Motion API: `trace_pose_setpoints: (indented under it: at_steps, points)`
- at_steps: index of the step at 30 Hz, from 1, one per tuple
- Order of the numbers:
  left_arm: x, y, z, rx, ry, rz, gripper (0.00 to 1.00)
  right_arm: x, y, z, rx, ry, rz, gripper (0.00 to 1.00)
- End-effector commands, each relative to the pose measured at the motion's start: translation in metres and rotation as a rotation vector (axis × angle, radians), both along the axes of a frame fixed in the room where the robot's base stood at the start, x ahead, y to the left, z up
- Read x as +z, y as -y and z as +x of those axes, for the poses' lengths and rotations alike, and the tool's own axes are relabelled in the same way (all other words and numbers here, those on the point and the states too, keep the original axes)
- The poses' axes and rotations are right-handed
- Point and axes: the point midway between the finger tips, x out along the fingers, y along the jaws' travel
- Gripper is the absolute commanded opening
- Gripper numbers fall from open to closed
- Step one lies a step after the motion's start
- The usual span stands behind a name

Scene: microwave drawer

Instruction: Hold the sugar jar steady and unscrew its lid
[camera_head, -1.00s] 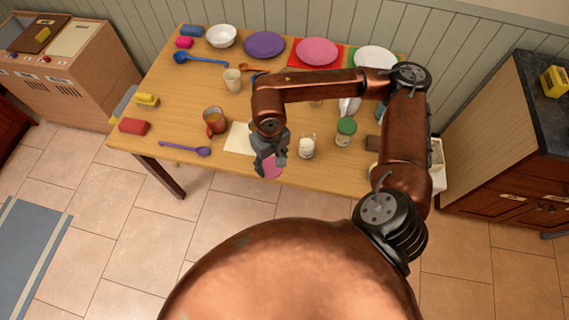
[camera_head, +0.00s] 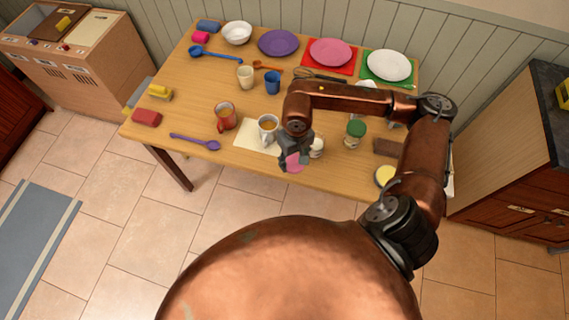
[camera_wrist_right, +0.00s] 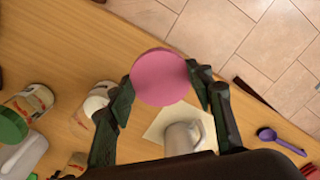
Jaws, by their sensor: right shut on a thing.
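My right gripper (camera_head: 293,160) is shut on a pink round lid (camera_head: 294,163) near the table's front edge. The lid also shows between the fingers in the right wrist view (camera_wrist_right: 160,77), clear of any jar. A small open jar with white contents (camera_head: 318,147), which looks like the sugar jar, stands just right of the gripper and is partly hidden by it. It shows left of the fingers in the right wrist view (camera_wrist_right: 95,98). My left gripper is not in view, and nothing is seen holding the jar.
A green-lidded jar (camera_head: 355,134) stands right of the open jar. A white cup (camera_head: 267,127) stands on a cream mat (camera_head: 248,138) to the left. A yellow round thing (camera_head: 384,176) is near the right front edge.

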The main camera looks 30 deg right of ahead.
Motion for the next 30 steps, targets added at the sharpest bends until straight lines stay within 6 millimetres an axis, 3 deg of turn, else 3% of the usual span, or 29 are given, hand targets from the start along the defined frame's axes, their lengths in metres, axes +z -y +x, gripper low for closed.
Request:
trace_pose_setpoints:
  at_steps: [3, 8, 14, 21, 30]
  points:
    - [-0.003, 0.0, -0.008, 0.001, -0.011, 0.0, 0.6, -0.025, -0.004, 0.016, -0.001, -0.005, 0.002, 0.19]
    - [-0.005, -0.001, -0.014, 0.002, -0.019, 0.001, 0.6, -0.043, -0.006, 0.031, 0.0, -0.003, 0.0, 0.19]
    - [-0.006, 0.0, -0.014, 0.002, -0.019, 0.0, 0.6, -0.052, -0.007, 0.039, 0.001, -0.003, 0.0, 0.19]
    - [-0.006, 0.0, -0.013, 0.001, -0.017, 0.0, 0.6, -0.084, -0.008, 0.042, 0.0, -0.005, 0.002, 0.19]
    - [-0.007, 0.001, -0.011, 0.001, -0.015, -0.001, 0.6, -0.087, -0.007, 0.043, 0.002, -0.002, -0.001, 0.19]
